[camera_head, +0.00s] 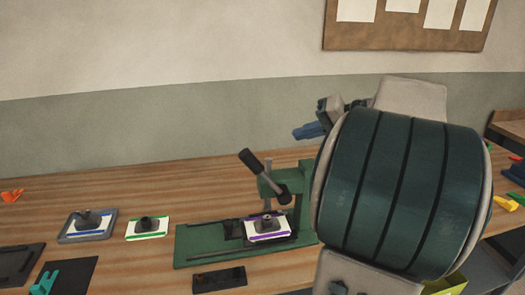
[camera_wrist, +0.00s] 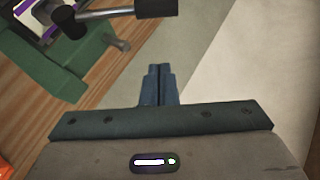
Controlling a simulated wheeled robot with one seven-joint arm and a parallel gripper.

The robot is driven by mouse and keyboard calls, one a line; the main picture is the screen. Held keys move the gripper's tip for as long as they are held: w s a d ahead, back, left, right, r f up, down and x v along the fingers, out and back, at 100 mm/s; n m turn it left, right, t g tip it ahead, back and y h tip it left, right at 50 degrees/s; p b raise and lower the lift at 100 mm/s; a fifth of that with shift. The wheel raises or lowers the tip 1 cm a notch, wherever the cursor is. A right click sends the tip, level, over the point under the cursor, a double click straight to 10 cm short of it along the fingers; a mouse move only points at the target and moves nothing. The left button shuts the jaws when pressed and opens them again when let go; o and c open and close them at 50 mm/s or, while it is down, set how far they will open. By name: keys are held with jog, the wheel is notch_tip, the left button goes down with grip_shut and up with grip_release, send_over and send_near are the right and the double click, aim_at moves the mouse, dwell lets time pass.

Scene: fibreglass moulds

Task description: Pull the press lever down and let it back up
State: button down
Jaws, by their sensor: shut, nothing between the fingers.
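The green press (camera_head: 215,243) stands on the wooden bench in the head view. Its lever (camera_head: 252,161) has a dark grip and slants up to the left from the pivot. A white plate with a purple edge (camera_head: 282,235) and a dark fitting on it sits at the press, below the ram. My gripper (camera_head: 308,131) is shut and empty, raised above and to the right of the lever, apart from it. In the wrist view my gripper's blue fingers (camera_wrist: 157,72) are together.
Left of the press are a white plate with a green edge (camera_head: 147,236) and a grey tray (camera_head: 65,238) holding another plate. A dark block (camera_head: 219,279) lies in front of the press. A wall rises behind the bench.

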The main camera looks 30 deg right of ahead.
jog(key=p, duration=0.1)
send_over(267, 176)
jog(key=d, duration=0.3)
notch_tip(267, 176, down, 3)
jog(key=shift+a+f+p, duration=0.45)
jog(key=shift+a+f, duration=0.4)
jog(key=shift+a, duration=0.1)
jog(key=shift+a+f, duration=0.45)
jog(key=shift+a, duration=0.05)
